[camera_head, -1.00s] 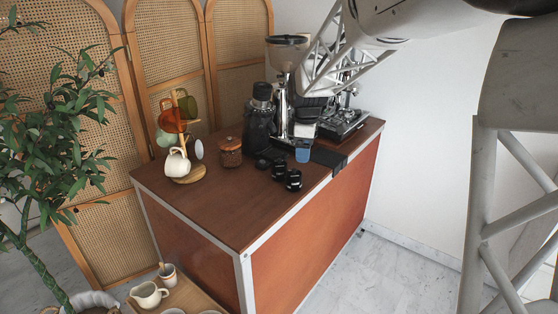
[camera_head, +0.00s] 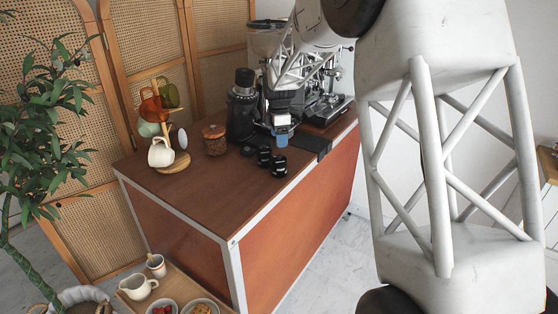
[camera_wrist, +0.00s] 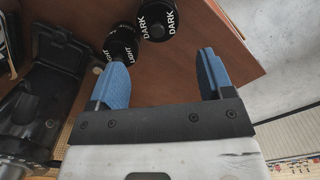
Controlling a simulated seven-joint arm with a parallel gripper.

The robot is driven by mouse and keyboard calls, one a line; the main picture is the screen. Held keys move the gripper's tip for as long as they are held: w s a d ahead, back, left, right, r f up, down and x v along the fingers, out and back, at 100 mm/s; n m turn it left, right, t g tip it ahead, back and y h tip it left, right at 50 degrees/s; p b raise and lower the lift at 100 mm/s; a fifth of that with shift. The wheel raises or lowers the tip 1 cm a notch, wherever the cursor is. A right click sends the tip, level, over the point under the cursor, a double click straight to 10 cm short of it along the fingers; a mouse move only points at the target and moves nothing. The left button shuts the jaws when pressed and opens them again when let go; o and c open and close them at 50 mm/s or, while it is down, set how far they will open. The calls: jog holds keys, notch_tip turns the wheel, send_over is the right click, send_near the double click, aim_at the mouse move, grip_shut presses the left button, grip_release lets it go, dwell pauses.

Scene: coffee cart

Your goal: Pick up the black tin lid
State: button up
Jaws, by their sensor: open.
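Two black tins stand near the front edge of the brown cart top: one in front (camera_head: 279,166) and one just behind it (camera_head: 264,155). In the wrist view, a tin marked DARK (camera_wrist: 158,20) and a tin marked LIGHT (camera_wrist: 121,44) show at the top. A low black piece (camera_head: 248,149) lies left of the tins; I cannot tell whether it is the lid. My gripper (camera_head: 281,138) has blue fingertips and hangs above the cart, behind the tins. In the wrist view my gripper (camera_wrist: 160,75) is open, with nothing between its fingers; the LIGHT tin lies just past the left finger.
A black grinder (camera_head: 241,110) stands left of my gripper, and an espresso machine (camera_head: 328,105) behind right. A wood-lidded jar (camera_head: 214,140) and a mug tree (camera_head: 174,162) are farther left. The cart's front left top is clear.

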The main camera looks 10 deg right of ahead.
aim_at(279, 155)
jog(key=shift+f, duration=0.1)
jog(key=shift+f, duration=1.2)
jog(key=shift+f, duration=0.1)
jog(key=shift+w+f, duration=0.15)
jog(key=shift+f, duration=2.35)
jog(key=c, duration=0.7)
